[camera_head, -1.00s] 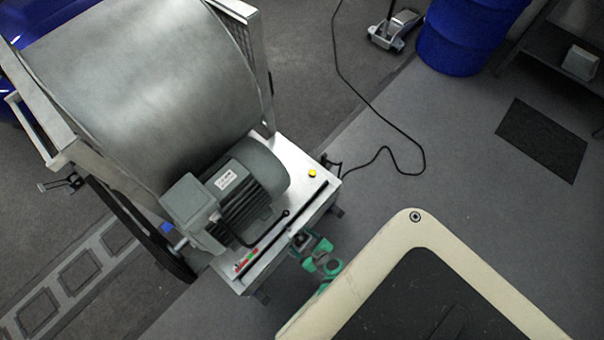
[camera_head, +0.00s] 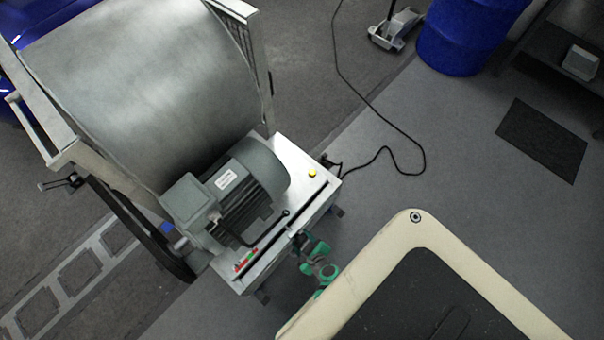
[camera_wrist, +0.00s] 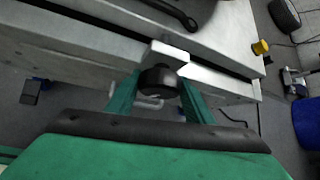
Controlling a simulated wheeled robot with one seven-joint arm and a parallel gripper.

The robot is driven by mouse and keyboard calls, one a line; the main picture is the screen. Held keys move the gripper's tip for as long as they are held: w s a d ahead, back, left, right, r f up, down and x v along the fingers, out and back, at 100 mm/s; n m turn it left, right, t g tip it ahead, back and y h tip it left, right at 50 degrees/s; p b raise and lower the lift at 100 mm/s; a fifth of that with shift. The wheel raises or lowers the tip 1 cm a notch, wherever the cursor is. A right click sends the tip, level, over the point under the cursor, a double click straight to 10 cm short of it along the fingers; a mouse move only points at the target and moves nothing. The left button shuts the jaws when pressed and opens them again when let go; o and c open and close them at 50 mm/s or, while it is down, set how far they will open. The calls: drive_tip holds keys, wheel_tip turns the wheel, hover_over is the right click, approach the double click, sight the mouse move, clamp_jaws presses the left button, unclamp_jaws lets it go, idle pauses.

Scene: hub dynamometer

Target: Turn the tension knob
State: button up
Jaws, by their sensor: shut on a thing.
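The tension knob appears to be the short black cylinder (camera_wrist: 158,81) in the wrist view, on a small pale bracket (camera_wrist: 166,53) at the front edge of the metal machine frame. My gripper (camera_wrist: 160,92) has its green fingers on either side of the knob and is shut on it. The dark palm bar is just below the knob in the picture. In the head view my green and dark wrist parts (camera_head: 318,264) show beside the machine's front edge. The knob itself cannot be made out there.
The dynamometer has a large steel roller (camera_head: 140,85) and a grey motor (camera_head: 240,185). A black cable (camera_head: 383,118) crosses the floor. A blue drum (camera_head: 460,40) stands behind.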

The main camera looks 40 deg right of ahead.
drive_tip(key=shift+s+a+f+n+t+h, duration=0.1)
drive_tip(key=shift+n+t+h, duration=0.2)
drive_tip(key=shift+n+h, duration=0.65)
drive_tip(key=shift+a+f+n+t+h, duration=0.1)
drive_tip(key=shift+n+t+h, duration=0.3)
drive_tip(key=shift+h, duration=0.95)
drive_tip(key=shift+n+t+h, duration=0.4)
drive_tip(key=shift+n+h, duration=0.65)
drive_tip(key=shift+h, duration=0.25)
drive_tip(key=shift+n+t+h, duration=0.3)
drive_tip(key=shift+n+h, duration=0.1)
drive_tip(key=shift+n+t, duration=0.3)
drive_tip(key=shift+n, duration=0.1)
drive_tip(key=shift+a, duration=0.1)
drive_tip(key=o, duration=1)
drive_tip(key=shift+h, duration=0.3)
drive_tip(key=shift+o, duration=0.2)
drive_tip(key=v, duration=1)
drive_tip(key=shift+s+a, duration=0.2)
drive_tip(key=shift+s, duration=0.05)
